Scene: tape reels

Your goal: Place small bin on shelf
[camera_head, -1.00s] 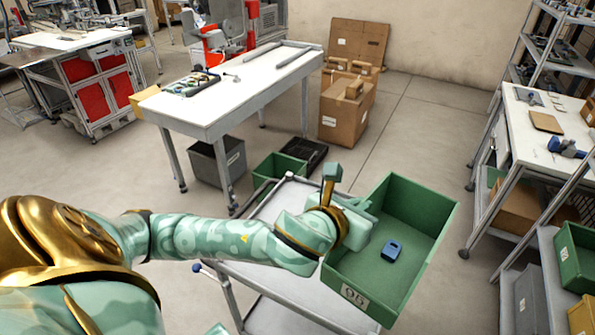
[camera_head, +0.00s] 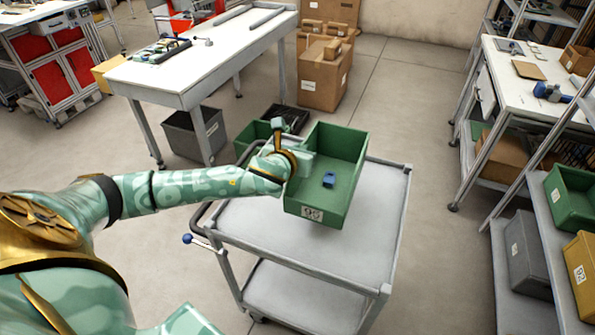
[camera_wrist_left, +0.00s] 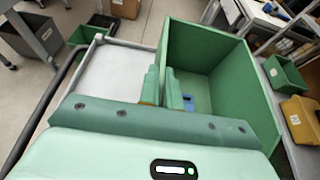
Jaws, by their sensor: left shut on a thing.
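A green bin (camera_head: 345,141) with a "95"-like label on its front is in the middle of the head view. A small blue object (camera_head: 329,179) lies inside it. My left gripper (camera_head: 297,163) is shut on the bin's left wall; in the left wrist view the fingers (camera_wrist_left: 164,86) straddle the wall of the green bin (camera_wrist_left: 220,46). The bin is over the grey cart (camera_head: 378,205); I cannot tell whether it touches the top. The shelf (camera_head: 525,262) at the right holds another green bin (camera_head: 572,200), a grey bin and a yellow bin. My right gripper is not in view.
A white table (camera_head: 190,72) stands at the back left, with a dark grey bin (camera_head: 193,135) below it. Cardboard boxes (camera_head: 323,75) stand behind the cart. A white workbench (camera_head: 525,80) is at the right. Open floor (camera_head: 440,245) lies between cart and shelf.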

